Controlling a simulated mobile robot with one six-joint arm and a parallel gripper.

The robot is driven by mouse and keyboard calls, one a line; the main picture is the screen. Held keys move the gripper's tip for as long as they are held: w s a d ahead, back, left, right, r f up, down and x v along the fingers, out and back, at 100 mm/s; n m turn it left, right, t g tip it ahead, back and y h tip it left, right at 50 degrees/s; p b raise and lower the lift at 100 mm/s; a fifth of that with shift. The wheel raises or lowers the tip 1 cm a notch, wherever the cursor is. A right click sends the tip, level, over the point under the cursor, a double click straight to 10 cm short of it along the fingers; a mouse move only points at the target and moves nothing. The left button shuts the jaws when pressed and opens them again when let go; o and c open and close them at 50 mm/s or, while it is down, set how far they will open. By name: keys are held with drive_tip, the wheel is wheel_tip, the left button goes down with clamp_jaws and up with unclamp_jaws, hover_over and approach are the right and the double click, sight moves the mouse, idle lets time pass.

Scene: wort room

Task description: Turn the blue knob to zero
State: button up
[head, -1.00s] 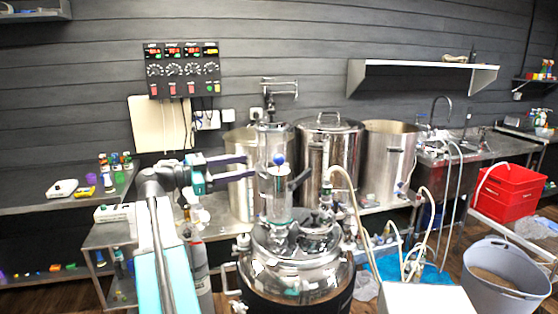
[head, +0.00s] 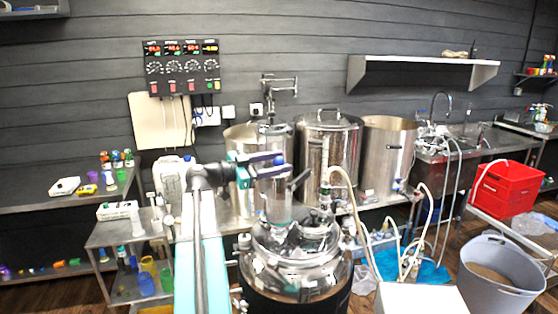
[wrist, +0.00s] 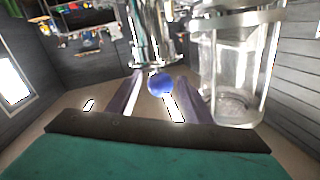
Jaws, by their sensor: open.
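The blue knob (head: 279,160) is a small round ball at the upper part of the glass column (head: 277,205) on the steel vessel. In the wrist view the blue knob (wrist: 160,84) shows between my two dark fingers, below a shiny metal fitting (wrist: 150,35). My gripper (head: 277,165) is open, its fingers pointing right and reaching the knob in the head view. My gripper also shows in the wrist view (wrist: 159,78), with a gap on both sides of the knob. No scale or zero mark is readable.
A clear glass cylinder (wrist: 238,70) stands close on the right in the wrist view. A black lever (head: 300,179) sticks out right of the column. Steel pots (head: 328,150) stand behind. A control panel (head: 182,67) with several dials hangs on the wall.

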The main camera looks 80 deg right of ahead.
drive_tip(key=shift+s+d, duration=0.15)
drive_tip(key=shift+s, duration=0.1)
drive_tip(key=c, duration=1.1)
drive_tip(key=shift+o, duration=0.2)
